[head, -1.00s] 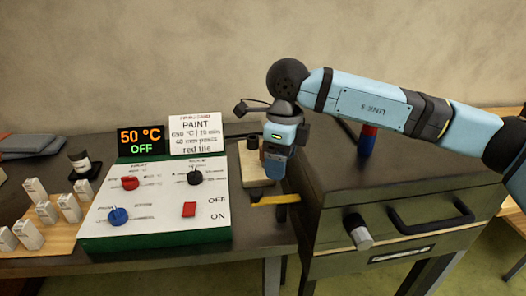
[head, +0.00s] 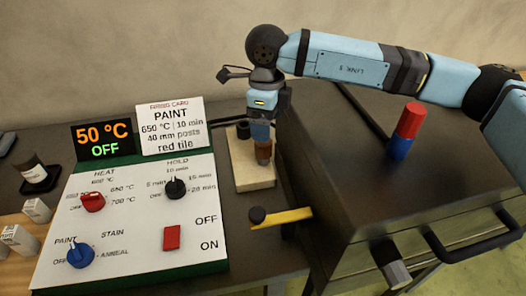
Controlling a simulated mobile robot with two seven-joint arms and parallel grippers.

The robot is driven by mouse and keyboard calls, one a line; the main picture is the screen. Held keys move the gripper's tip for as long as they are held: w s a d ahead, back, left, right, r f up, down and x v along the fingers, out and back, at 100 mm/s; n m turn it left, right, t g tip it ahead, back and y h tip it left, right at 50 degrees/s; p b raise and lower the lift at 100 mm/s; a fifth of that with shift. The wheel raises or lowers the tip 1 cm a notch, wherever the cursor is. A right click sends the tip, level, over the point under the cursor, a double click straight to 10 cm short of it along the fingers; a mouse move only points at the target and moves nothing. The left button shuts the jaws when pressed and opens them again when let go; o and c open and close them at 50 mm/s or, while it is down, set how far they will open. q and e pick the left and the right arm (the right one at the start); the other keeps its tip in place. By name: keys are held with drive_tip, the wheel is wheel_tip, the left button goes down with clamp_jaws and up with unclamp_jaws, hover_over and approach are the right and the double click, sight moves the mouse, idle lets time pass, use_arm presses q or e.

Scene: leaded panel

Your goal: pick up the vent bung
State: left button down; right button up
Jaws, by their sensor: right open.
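My right gripper (head: 262,147) points down over a pale block (head: 255,181) between the control panel and the kiln. A small brown piece (head: 264,152) shows at its fingertips. It may be the vent bung, but the gripper hides most of it, and I cannot tell whether the fingers are around it or above it. The gripper is open. A red-and-blue cylinder (head: 405,131) stands upright on the kiln top, apart from the gripper. My left gripper is not in view.
The dark kiln (head: 345,180) with its handle is on the right. The control panel (head: 130,222) reads 50 °C, OFF. A dark cylinder (head: 243,130) stands behind the block. A yellow bar (head: 288,217) with a black knob juts out in front. A jar (head: 32,170) is at far left.

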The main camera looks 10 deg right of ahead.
sight(263, 147)
drive_tip(key=f, duration=0.5)
drive_tip(key=w+f, duration=0.1)
drive_tip(key=f, duration=0.2)
drive_tip(key=shift+a+f, duration=0.2)
drive_tip(key=shift+f, duration=0.15)
drive_tip(key=c, duration=1.2)
drive_tip(key=shift+o, duration=0.2)
drive_tip(key=shift+r, duration=0.1)
